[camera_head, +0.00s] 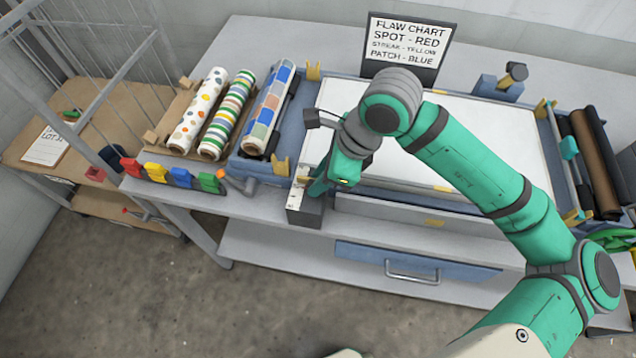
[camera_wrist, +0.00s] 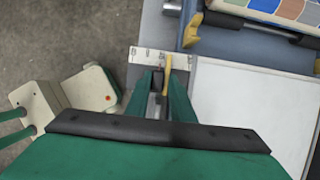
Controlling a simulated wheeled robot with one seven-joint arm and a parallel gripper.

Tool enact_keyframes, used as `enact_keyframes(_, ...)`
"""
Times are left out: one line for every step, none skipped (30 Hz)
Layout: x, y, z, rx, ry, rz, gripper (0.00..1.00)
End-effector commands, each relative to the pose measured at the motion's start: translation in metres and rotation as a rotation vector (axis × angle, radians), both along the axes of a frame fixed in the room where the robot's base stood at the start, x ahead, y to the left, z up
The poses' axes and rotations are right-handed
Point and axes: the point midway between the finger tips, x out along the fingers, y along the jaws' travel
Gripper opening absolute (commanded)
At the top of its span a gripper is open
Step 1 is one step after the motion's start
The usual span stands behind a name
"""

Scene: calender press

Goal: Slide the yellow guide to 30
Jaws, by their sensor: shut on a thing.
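The yellow guide (camera_wrist: 168,64) shows in the wrist view as a thin upright piece on a pale scale plate (camera_wrist: 145,55) with small dark marks. The marks are too small to read, so I cannot tell the guide's value. My gripper (camera_wrist: 163,76) has its green fingers closed around the guide's near part, which they partly hide. In the head view my gripper (camera_head: 318,187) reaches down at the front left of the press, over a grey block with a pale top (camera_head: 303,208). My arm hides part of the press there.
The white press bed (camera_head: 460,120) lies right of my gripper. Patterned rolls (camera_head: 228,115) lie to the left, with coloured clips (camera_head: 180,176) along the front edge. A flaw chart (camera_head: 408,45) stands behind. Dark and brown rolls (camera_head: 595,160) are at the right. A blue drawer (camera_head: 370,262) is below.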

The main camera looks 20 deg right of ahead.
Motion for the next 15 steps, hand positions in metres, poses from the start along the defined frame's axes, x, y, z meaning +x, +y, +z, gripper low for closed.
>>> enact_keyframes(0.009,-0.007,0.000,0.000,0.001,-0.004,0.00)
enact_keyframes(0.014,-0.010,0.000,-0.001,0.001,-0.003,0.00)
enact_keyframes(0.021,-0.014,0.000,0.000,0.002,-0.003,0.00)
enact_keyframes(0.025,-0.017,0.000,0.000,0.001,-0.002,0.00)
enact_keyframes(0.029,-0.020,0.000,0.000,0.001,-0.002,0.00)
enact_keyframes(0.034,-0.023,0.001,-0.001,0.001,-0.003,0.00)
enact_keyframes(0.037,-0.025,0.001,-0.001,0.001,-0.003,0.00)
enact_keyframes(0.039,-0.027,0.001,-0.001,0.000,-0.001,0.00)
enact_keyframes(0.041,-0.028,0.001,-0.001,-0.001,-0.002,0.00)
enact_keyframes(0.043,-0.029,0.001,-0.001,-0.001,-0.002,0.00)
enact_keyframes(0.043,-0.029,0.001,0.000,-0.002,-0.002,0.00)
enact_keyframes(0.044,-0.030,0.001,0.000,-0.002,-0.002,0.00)
enact_keyframes(0.044,-0.030,0.001,0.000,-0.002,-0.002,0.00)
enact_keyframes(0.044,-0.030,0.001,0.000,-0.002,-0.001,0.00)
enact_keyframes(0.044,-0.029,0.001,0.000,-0.002,-0.001,0.00)
